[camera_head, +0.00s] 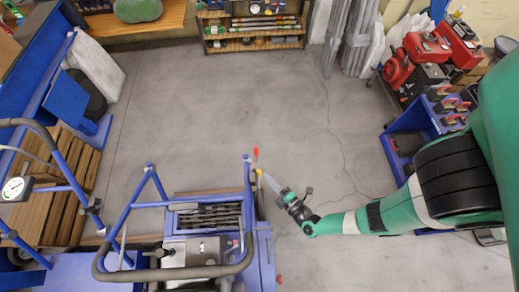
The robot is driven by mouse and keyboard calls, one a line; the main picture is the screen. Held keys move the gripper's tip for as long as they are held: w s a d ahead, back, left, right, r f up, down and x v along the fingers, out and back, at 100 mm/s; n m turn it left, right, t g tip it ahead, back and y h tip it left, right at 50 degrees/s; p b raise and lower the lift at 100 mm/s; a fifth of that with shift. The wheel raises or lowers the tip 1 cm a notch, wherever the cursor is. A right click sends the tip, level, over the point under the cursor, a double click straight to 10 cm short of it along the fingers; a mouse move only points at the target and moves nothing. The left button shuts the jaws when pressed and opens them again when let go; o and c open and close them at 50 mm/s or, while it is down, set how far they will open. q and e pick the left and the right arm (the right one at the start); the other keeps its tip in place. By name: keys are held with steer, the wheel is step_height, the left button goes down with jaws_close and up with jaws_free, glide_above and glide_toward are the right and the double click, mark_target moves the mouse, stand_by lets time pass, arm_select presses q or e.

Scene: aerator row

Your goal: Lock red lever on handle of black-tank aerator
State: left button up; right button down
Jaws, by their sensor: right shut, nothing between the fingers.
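A blue-framed aerator (133,205) with a curved black handle (118,276) stands at the bottom centre. A small red-tipped lever (256,152) stands up by the blue post at the frame's far right corner. A smaller reddish piece (235,243) shows near the handle. I cannot tell which of these is the task's red lever. My right gripper (261,174) is shut and empty, just below the red-tipped lever and apart from it. My left gripper is not in view.
Another blue machine with a gauge (16,189) stands at the left beside wooden pallets (75,190). A blue rack (415,130) and red machines (405,60) are at the right. Shelves (253,30) line the back. The concrete floor in the middle is clear.

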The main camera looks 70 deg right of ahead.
mark_target(256, 154)
steer(key=w+d+f+b, duration=0.1)
steer(key=w+d+b, duration=0.5)
steer(key=d, duration=0.1)
steer(key=shift+d+f+b, duration=0.2)
steer(key=shift+f+b, duration=0.1)
steer(key=shift+b, duration=0.05)
